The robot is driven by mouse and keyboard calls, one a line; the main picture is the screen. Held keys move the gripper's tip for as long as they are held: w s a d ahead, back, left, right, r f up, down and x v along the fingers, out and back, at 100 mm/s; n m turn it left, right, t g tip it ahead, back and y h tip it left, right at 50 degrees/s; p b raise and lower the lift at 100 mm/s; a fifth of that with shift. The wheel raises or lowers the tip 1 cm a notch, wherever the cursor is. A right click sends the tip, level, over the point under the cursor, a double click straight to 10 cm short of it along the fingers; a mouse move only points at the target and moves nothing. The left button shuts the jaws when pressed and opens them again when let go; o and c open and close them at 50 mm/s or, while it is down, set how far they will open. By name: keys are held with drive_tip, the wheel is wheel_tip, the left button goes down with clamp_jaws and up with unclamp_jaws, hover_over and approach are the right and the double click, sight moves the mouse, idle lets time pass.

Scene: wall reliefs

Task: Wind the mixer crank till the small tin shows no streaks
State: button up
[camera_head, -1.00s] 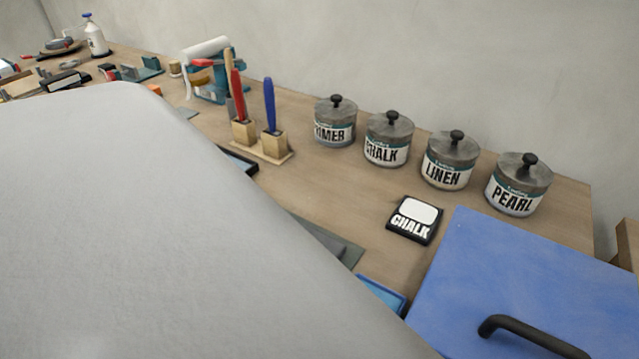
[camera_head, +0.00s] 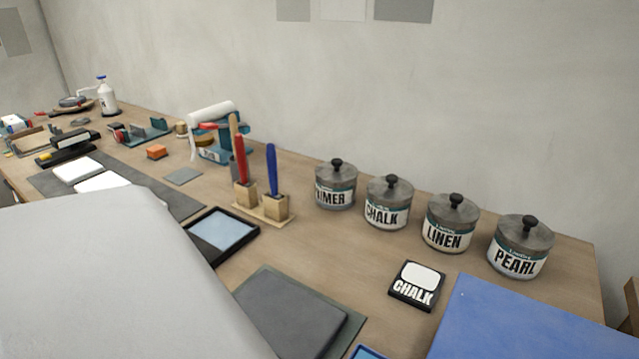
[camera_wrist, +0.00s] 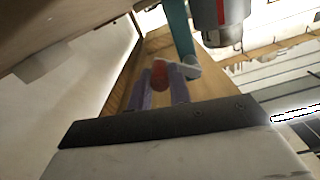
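In the wrist view, my gripper (camera_wrist: 161,88) has two purple fingers that stand apart. A red knob-like piece (camera_wrist: 160,74) shows at the fingertips, beside a pale grey bent part (camera_wrist: 190,70) on a teal upright (camera_wrist: 178,30); these look like a crank and its stand. Whether the fingers press on the red piece I cannot tell. A grey cylinder with a red band (camera_wrist: 222,18) hangs at the upper edge; it may be the small tin. Its contents and any streaks are not visible. In the head view the gripper, crank and small tin are not visible.
Lidded tins PRIMER (camera_head: 336,187), CHALK (camera_head: 388,203), LINEN (camera_head: 450,224) and PEARL (camera_head: 520,247) stand along the wall. A CHALK card (camera_head: 416,285) lies before them. A blue panel (camera_head: 530,325) is at lower right. Brushes in a wooden stand (camera_head: 262,210) and a black-rimmed tray (camera_head: 222,234) stand left.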

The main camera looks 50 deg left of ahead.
clamp_jaws()
drive_tip(key=shift+r+n, duration=0.15)
drive_tip(key=shift+n, duration=0.15)
